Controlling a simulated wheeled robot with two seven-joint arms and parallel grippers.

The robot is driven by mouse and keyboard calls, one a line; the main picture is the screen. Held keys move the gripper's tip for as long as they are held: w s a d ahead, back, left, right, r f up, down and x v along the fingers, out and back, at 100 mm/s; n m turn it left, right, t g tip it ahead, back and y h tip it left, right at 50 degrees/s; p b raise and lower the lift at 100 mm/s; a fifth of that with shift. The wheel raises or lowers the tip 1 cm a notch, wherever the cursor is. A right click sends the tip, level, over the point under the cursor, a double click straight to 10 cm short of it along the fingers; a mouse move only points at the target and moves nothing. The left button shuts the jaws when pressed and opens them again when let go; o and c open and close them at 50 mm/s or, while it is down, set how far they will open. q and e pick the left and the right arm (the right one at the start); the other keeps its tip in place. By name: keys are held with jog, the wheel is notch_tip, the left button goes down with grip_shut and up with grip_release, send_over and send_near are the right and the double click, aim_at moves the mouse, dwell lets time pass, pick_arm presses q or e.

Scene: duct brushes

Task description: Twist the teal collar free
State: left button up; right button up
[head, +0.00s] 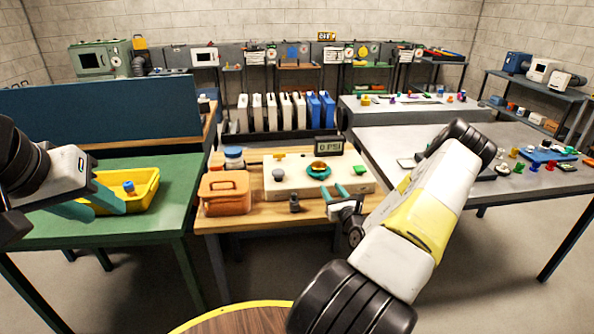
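The teal collar (318,173) is a ring around an orange-brown centre on top of a cream box (290,188), on the wooden table at centre. My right gripper (336,190) is near the front right of the collar, by the box's front edge. Its two teal fingers are apart, with nothing seen between them; I see no contact with the collar. My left gripper (90,204) is at the left, over the green table near the yellow tray (151,184). Its teal fingers look apart and empty.
An orange case (225,193) and a blue-lidded jar (234,157) stand left of the box. A grey knob (279,175) sits on the box, and a display reading 0 PSI (329,146) stands behind. A grey table (450,160) with small parts is at the right.

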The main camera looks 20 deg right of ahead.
aim_at(322, 177)
jog(key=w, duration=0.7)
jog(key=shift+d, duration=0.25)
grip_shut()
